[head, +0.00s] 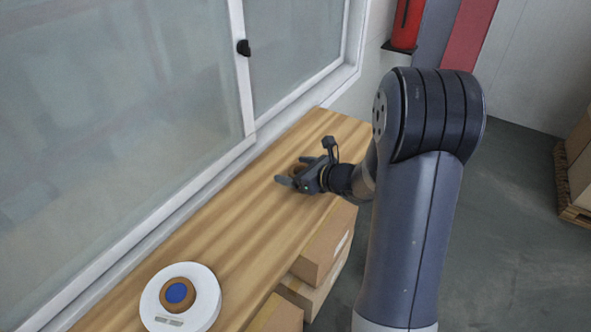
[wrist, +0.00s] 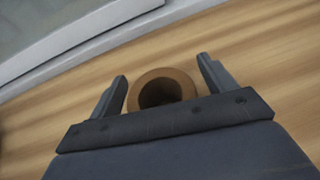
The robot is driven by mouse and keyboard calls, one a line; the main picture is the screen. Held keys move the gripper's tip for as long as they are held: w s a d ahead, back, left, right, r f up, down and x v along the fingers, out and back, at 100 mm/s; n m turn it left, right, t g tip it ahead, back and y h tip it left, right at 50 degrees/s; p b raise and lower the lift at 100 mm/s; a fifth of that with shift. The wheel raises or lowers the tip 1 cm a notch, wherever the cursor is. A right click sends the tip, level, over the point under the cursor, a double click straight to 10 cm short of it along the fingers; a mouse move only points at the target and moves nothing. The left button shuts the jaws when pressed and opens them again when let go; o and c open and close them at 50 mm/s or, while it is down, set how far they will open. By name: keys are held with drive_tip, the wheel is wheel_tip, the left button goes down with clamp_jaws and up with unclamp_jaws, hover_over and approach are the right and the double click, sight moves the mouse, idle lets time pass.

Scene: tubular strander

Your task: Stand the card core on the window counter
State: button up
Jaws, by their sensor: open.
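The card core (wrist: 162,74) is a short brown tube with a dark hollow, seen from above in the wrist view. It appears to stand upright on the wooden window counter (head: 228,232). My gripper (wrist: 163,68) is open, with one finger on each side of the core and a visible gap at both sides. The core's near side is hidden behind the gripper body. In the head view my gripper (head: 293,171) is low over the far part of the counter, and only a little brown of the core (head: 299,169) shows between the fingers.
A white round device (head: 205,298) with a brown ring and blue centre (head: 177,293) sits at the counter's near end. The window (head: 150,110) runs along the counter's left side. Cardboard boxes (head: 322,246) are stacked below its right edge. The counter between device and gripper is clear.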

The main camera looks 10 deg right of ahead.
drive_tip(key=b+v, duration=0.1)
drive_tip(key=v, duration=1.1)
idle(2.2)
